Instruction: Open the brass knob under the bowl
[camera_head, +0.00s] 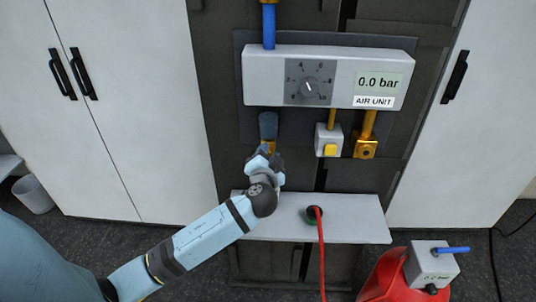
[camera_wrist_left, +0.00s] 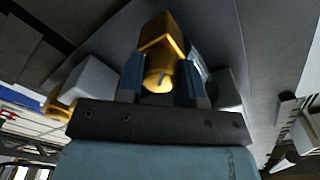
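The blue-grey bowl (camera_head: 268,125) hangs under the left part of the air unit. The brass knob (camera_head: 272,147) shows in part just below it, mostly hidden by my left gripper (camera_head: 264,157). In the left wrist view the brass knob (camera_wrist_left: 158,76) lies between the two fingers of my left gripper (camera_wrist_left: 165,72). The left finger looks close against it. On the right side a dark strip lies between knob and finger, and I cannot tell whether that finger touches. My right gripper is in neither view.
The air unit (camera_head: 326,75) has a dial and a display reading 0.0 bar. A yellow-button block (camera_head: 329,141) and a brass fitting (camera_head: 366,147) are to the right. Below is a grey shelf (camera_head: 356,218) with a red cable (camera_head: 320,250). A red canister (camera_head: 385,278) stands at lower right.

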